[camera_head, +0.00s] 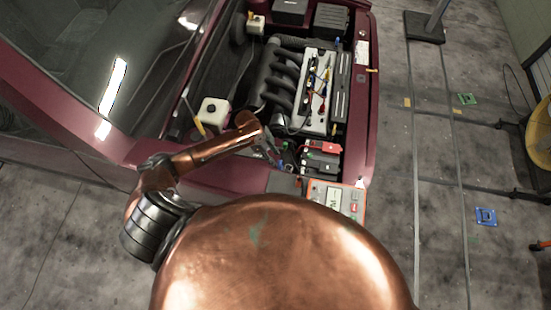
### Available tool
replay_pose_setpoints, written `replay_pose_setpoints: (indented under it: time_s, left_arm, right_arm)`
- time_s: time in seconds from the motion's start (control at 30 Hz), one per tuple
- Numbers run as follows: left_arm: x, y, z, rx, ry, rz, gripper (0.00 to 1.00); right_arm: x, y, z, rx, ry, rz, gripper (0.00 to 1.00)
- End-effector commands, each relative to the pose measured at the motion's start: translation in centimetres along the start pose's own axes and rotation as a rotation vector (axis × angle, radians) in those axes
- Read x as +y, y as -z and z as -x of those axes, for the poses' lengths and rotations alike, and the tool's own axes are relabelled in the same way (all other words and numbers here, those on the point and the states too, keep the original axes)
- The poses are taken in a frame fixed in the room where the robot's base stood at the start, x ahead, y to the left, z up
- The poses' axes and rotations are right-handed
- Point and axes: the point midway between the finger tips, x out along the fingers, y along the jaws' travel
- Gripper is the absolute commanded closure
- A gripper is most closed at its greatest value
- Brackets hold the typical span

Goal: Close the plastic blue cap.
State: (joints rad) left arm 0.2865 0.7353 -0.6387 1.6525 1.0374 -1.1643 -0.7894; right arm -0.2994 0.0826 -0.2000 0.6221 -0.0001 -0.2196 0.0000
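My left gripper (274,158) reaches into the open engine bay of a dark red car, near its front left corner. It is small and dark here, and I cannot tell whether its fingers are open or shut. A small blue spot (284,170), which may be the plastic blue cap, shows right by the fingertips. I cannot tell whether they touch it, nor whether the cap is open or closed. My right gripper is not in view.
A battery with a red cover (322,147) sits just right of the gripper. An orange-edged device (350,200) lies at the car's front corner. A white reservoir (213,112) stands behind my forearm. The engine (318,90) fills the bay's middle. Floor to the right is mostly clear.

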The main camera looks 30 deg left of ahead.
Motion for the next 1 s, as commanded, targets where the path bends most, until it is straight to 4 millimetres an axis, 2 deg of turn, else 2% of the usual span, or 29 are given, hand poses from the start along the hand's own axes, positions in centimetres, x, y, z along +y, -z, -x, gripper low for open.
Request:
replay_pose_setpoints:
  time_s: [0.1, 0.2, 0.5, 1.0]
  left_arm:
    - [0.0, 0.0, -1.4, 0.002, -0.001, 0.003, 0.67]
    - [0.0, -0.1, -2.0, 0.000, 0.000, 0.003, 0.67]
    - [0.1, -0.2, -2.3, -0.001, 0.001, 0.004, 0.67]
    - [0.1, -0.2, -2.3, 0.000, 0.001, 0.004, 1.00]
  right_arm:
    - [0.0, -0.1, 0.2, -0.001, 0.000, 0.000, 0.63]
    - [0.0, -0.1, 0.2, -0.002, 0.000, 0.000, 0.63]
    - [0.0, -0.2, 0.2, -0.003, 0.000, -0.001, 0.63]
    - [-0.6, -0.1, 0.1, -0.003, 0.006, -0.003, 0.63]
